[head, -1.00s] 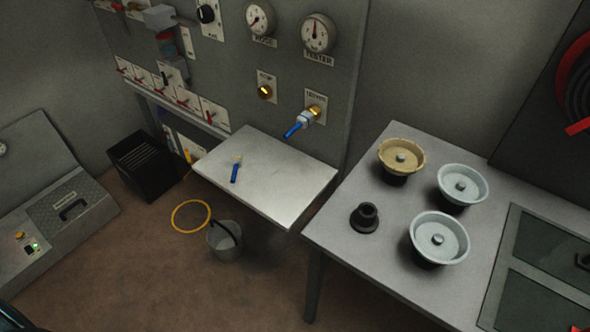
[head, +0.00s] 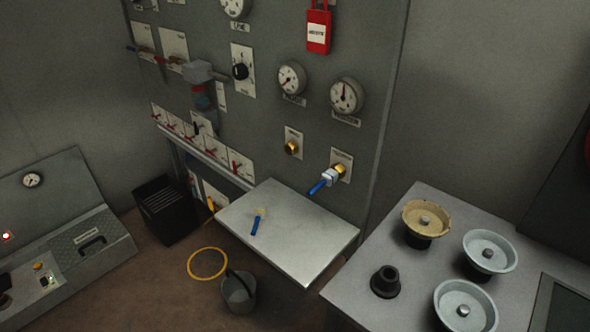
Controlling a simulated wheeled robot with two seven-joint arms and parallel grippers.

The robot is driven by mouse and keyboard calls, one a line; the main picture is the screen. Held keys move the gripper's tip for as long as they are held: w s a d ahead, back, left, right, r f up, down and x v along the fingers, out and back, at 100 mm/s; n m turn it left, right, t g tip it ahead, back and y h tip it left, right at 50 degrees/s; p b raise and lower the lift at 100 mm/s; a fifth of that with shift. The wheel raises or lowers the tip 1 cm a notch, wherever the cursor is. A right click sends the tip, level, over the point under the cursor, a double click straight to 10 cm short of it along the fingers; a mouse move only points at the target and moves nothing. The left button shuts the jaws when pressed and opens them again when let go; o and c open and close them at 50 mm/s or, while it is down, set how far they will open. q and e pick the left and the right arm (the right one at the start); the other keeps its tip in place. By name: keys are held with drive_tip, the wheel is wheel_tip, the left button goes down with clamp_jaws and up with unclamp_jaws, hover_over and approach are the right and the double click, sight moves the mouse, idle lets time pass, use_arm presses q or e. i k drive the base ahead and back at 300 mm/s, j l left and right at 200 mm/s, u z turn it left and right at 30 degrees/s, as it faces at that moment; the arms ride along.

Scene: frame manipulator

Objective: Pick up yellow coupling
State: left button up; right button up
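A round, dish-shaped yellow part, which looks like the yellow coupling (head: 426,218), sits on the grey table at the right. It has a wide tan-yellow rim, a grey knob in its middle and a dark base below. Two pale blue parts of the same shape, one at the right (head: 489,252) and one nearer (head: 465,306), stand beside it. The nearer one is cut by the bottom edge. Neither of my grippers shows in the head view.
A black stepped part (head: 385,282) stands on the grey table (head: 349,291) left of the dishes. A metal shelf (head: 300,240) with a small blue-handled item (head: 257,223) juts from the gauge panel. A bucket (head: 239,291) and yellow ring (head: 207,263) are on the floor.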

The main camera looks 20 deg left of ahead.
sight(259, 212)
drive_tip(key=j+z, duration=0.1)
drive_tip(key=z, duration=0.3)
drive_tip(key=j+z, duration=0.1)
drive_tip(key=z, duration=0.25)
drive_tip(key=k+j+z, duration=0.1)
drive_tip(key=j+z, duration=0.2)
drive_tip(key=j, duration=0.15)
drive_tip(key=k+j+z, duration=0.25)
drive_tip(key=j, duration=0.15)
drive_tip(key=k+j+z, duration=0.1)
drive_tip(key=j+z, duration=0.2)
drive_tip(key=k+j, duration=0.3)
drive_tip(key=j, duration=0.2)
drive_tip(key=k+j+z, duration=0.1)
drive_tip(key=k+j, duration=0.15)
drive_tip(key=j, duration=0.3)
drive_tip(key=k+j, duration=0.3)
drive_tip(key=j, duration=0.2)
drive_tip(key=k+j+z, duration=0.1)
drive_tip(key=k+j, duration=0.2)
drive_tip(key=j, duration=0.2)
drive_tip(key=k+j+z, duration=0.1)
drive_tip(key=k+j, duration=0.25)
drive_tip(key=j, duration=0.1)
